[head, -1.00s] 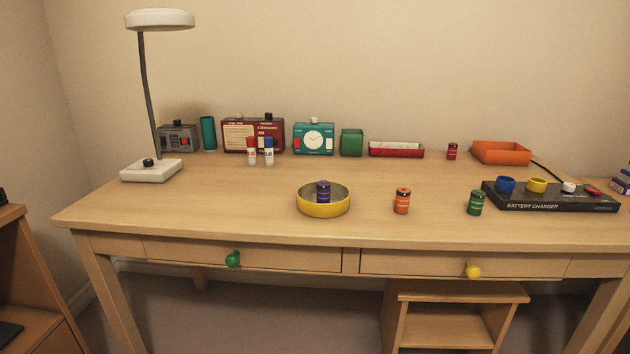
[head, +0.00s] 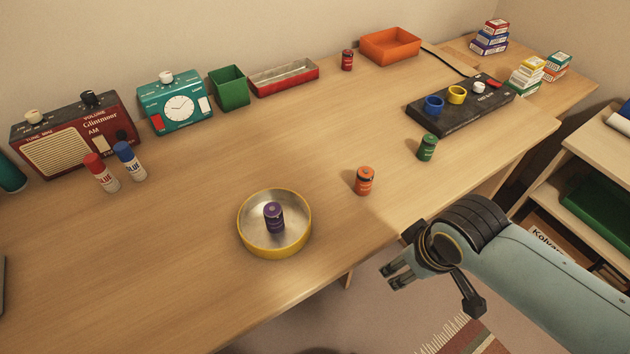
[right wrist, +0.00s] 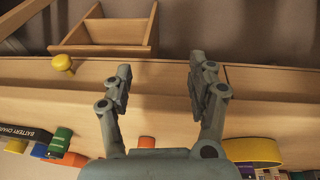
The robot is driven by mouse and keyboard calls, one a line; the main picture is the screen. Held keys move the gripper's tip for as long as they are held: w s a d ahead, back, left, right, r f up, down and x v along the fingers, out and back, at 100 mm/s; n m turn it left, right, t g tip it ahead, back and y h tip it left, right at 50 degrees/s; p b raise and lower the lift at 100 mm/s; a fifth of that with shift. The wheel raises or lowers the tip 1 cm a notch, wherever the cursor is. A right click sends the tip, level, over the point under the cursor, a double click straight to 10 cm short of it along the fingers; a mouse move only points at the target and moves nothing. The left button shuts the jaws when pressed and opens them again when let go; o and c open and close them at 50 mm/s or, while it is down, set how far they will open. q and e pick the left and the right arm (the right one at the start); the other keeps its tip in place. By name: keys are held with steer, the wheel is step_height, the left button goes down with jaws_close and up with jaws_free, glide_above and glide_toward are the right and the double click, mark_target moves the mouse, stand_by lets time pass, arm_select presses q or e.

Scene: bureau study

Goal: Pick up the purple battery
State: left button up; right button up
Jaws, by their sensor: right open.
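The purple battery (head: 274,217) stands upright inside a round yellow-rimmed dish (head: 245,238) near the front edge of the desk. My right gripper (head: 393,277) is at the desk's front edge, to the right of the dish and a little nearer to me. It is open and empty, apart from the battery. In the right wrist view its two fingers (right wrist: 158,85) are spread with nothing between them, and the yellow dish (right wrist: 252,150) shows at the lower right. My left gripper is not in view.
An orange battery (head: 364,181) and a green battery (head: 427,148) stand right of the dish. The black battery charger (head: 452,113) lies further right. Two glue sticks (head: 130,161) stand to the left. Desk surface around the dish is clear.

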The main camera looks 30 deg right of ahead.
step_height(320, 180, up, 21)
steer(key=w+a+m+p, duration=0.3)
steer(key=p, duration=0.3)
steer(key=m+y+p, duration=0.1)
steer(key=m+y, duration=0.4)
steer(key=m, duration=1.5)
glide_toward(272, 209)
steer(key=shift+m+g, duration=0.3)
steer(key=shift+m, duration=0.2)
steer(key=x, duration=0.4)
steer(key=shift+w+f, duration=0.15)
steer(key=shift+w, duration=0.05)
steer(key=b+x, duration=0.1)
steer(key=x, duration=0.5)
steer(key=shift+w+a+f, duration=0.1)
jaws_close()
